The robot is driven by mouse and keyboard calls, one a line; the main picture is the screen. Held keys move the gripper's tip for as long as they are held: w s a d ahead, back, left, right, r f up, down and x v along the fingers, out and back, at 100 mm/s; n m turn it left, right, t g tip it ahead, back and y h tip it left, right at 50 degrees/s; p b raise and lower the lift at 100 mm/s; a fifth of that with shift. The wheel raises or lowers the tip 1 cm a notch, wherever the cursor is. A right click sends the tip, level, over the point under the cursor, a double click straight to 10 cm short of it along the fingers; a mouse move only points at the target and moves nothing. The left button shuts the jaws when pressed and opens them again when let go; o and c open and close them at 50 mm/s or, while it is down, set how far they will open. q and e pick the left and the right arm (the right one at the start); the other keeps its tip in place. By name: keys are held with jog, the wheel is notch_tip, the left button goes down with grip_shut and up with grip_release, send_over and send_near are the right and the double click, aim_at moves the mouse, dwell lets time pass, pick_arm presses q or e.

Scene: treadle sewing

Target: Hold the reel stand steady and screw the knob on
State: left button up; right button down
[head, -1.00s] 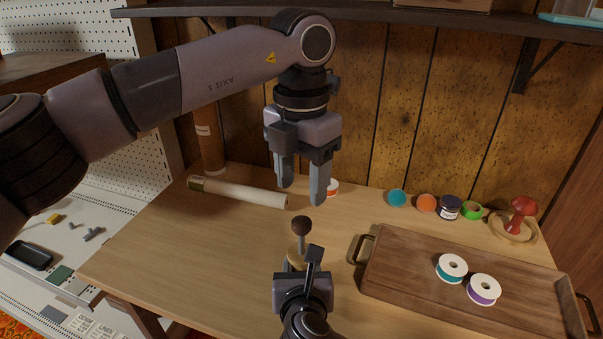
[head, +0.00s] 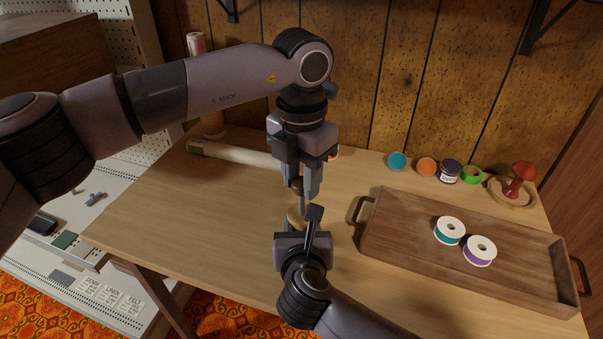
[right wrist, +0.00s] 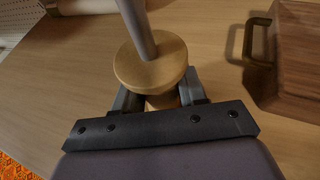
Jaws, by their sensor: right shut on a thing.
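The reel stand has a pale wooden disc (right wrist: 152,66) and a grey upright rod, and it stands on the table. In the head view its disc (head: 293,218) shows partly behind my right gripper (head: 301,228). My right gripper (right wrist: 160,97) is shut on the stand's wooden neck just below the disc. The dark brown knob (head: 297,184) is at the top of the rod. My left gripper (head: 302,187) points down over it, a finger on each side. Whether the fingers touch the knob, and whether it sits on the rod's thread, I cannot tell.
A wooden tray (head: 390,249) with a teal spool (head: 449,231) and a purple spool (head: 480,251) lies to the right. A cream roll (head: 235,153) lies behind on the left. Several small round items line the back. The table's left front is clear.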

pick_arm(q)
grip_shut()
jog(key=m, duration=0.4)
jog(key=shift+m, duration=0.4)
jog(key=o, duration=0.7)
grip_release()
jog(key=shift+r, duration=2.3)
jog(key=shift+c, duration=0.2)
